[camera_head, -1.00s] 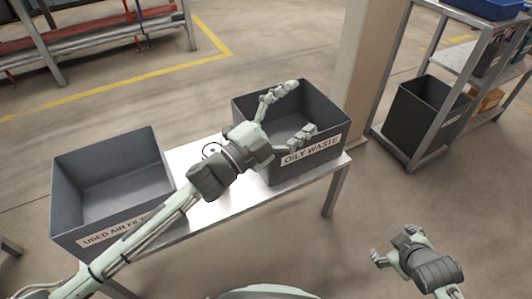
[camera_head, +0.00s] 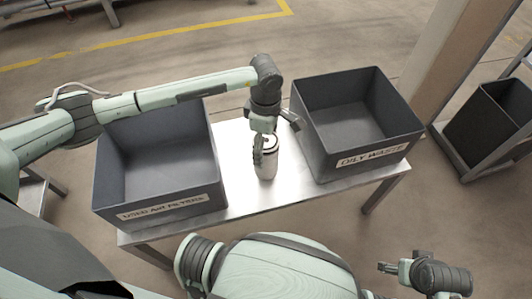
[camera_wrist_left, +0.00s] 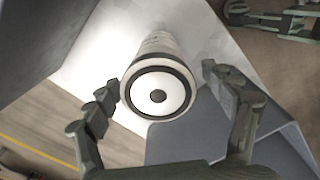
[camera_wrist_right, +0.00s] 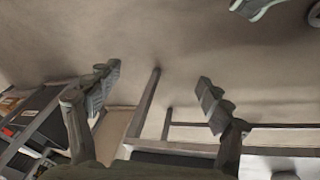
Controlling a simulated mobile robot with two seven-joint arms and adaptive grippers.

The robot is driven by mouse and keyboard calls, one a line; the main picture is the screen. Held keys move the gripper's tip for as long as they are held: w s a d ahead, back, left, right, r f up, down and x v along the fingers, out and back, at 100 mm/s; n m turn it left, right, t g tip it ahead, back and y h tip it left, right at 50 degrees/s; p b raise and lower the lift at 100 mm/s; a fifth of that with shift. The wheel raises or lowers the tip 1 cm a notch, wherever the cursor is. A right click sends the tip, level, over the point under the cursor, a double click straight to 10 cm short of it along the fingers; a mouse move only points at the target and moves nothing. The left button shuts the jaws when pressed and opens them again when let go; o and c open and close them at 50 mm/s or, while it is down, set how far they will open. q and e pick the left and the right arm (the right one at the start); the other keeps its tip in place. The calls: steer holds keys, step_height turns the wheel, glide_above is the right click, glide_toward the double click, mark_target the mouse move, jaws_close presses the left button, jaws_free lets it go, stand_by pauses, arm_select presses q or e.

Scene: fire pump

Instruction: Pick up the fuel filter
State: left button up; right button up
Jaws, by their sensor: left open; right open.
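The fuel filter is a light metallic cylinder (camera_head: 267,165) standing upright on the table between the two bins. In the left wrist view its round end (camera_wrist_left: 158,92) faces the camera, with a dark ring and a dark centre hole. My left gripper (camera_head: 268,143) is above and around the filter's upper part. In the left wrist view the open fingers (camera_wrist_left: 163,85) stand on either side of it, the left one close to its edge and the right one with a gap. My right gripper (camera_head: 384,268) is open and empty, over the floor to the right of the table; its fingers show in the right wrist view (camera_wrist_right: 158,92).
A grey bin labelled for used air filters (camera_head: 160,203) stands on the table's left. The OILY WASTE bin (camera_head: 365,155) stands on the right, close to the left gripper. Bare table (camera_head: 235,185) shows between them. A pillar (camera_head: 450,50) and a dark bin on a shelf (camera_head: 490,130) are farther right.

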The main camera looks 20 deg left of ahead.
arm_select(q)
step_height(320, 180, down, 6)
steer(key=shift+w, duration=0.1)
steer(key=shift+r, duration=0.1)
steer(key=c, duration=1.5)
